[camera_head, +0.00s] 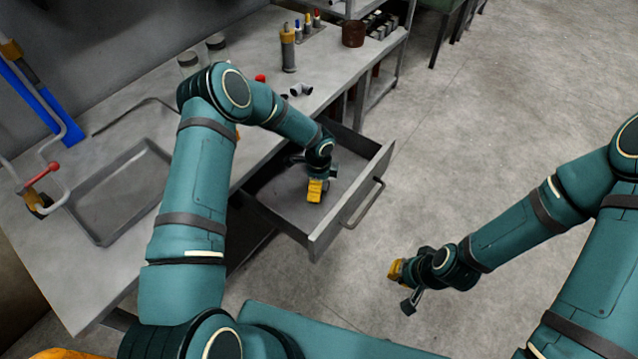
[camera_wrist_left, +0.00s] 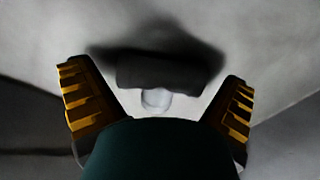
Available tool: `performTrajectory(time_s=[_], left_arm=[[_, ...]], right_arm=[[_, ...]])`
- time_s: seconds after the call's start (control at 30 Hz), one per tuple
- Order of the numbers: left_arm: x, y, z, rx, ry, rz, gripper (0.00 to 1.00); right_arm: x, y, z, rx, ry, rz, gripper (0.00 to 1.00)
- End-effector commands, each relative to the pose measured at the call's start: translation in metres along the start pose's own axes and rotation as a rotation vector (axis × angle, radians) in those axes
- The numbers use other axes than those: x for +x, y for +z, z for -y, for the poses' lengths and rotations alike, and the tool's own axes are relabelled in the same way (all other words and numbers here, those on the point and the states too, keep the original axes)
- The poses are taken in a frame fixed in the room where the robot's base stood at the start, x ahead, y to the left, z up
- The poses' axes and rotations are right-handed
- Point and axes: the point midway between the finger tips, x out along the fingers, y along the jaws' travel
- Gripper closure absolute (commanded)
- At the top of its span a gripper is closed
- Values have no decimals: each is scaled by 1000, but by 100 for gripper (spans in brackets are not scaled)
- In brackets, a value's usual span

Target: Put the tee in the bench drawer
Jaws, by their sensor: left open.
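The bench drawer (camera_head: 345,213) is pulled out from under the bench. My left gripper (camera_head: 314,187) is inside the drawer opening, pointing down, with its fingers apart. In the left wrist view, a dark grey tube with a pale round stub, which looks like the tee (camera_wrist_left: 158,72), lies between and beyond the open fingers over a pale surface. I cannot tell whether it touches that surface. In the head view the gripper hides it. My right gripper (camera_head: 404,286) hangs over the floor right of the drawer, its fingers apart and empty.
A pale pipe fitting (camera_head: 300,89) lies on the bench top near a yellow-topped bottle (camera_head: 288,48) and a red cap (camera_head: 260,78). A shallow grey tray (camera_head: 90,232) is on the bench at left, beside a blue bar (camera_head: 45,105). The floor right of the drawer is clear.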

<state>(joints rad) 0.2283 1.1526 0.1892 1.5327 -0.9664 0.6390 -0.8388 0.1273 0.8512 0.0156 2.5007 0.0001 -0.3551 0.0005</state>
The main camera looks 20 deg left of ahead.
Motion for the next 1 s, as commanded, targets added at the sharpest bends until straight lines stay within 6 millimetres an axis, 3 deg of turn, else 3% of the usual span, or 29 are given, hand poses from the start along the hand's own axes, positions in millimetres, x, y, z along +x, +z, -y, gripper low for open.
performTrajectory(time_s=[0.17,0.5,0.7,1.0], left_arm=[[-10,0,1,0,-2,0,0],[-78,0,1,0,-3,0,0],[-109,0,0,0,-1,0,0],[-123,0,0,1,1,0,0]], right_arm=[[-5,0,2,0,0,2,100],[-19,2,7,1,-1,9,100],[-24,2,9,2,-1,12,100],[-26,3,10,2,-1,14,100]])
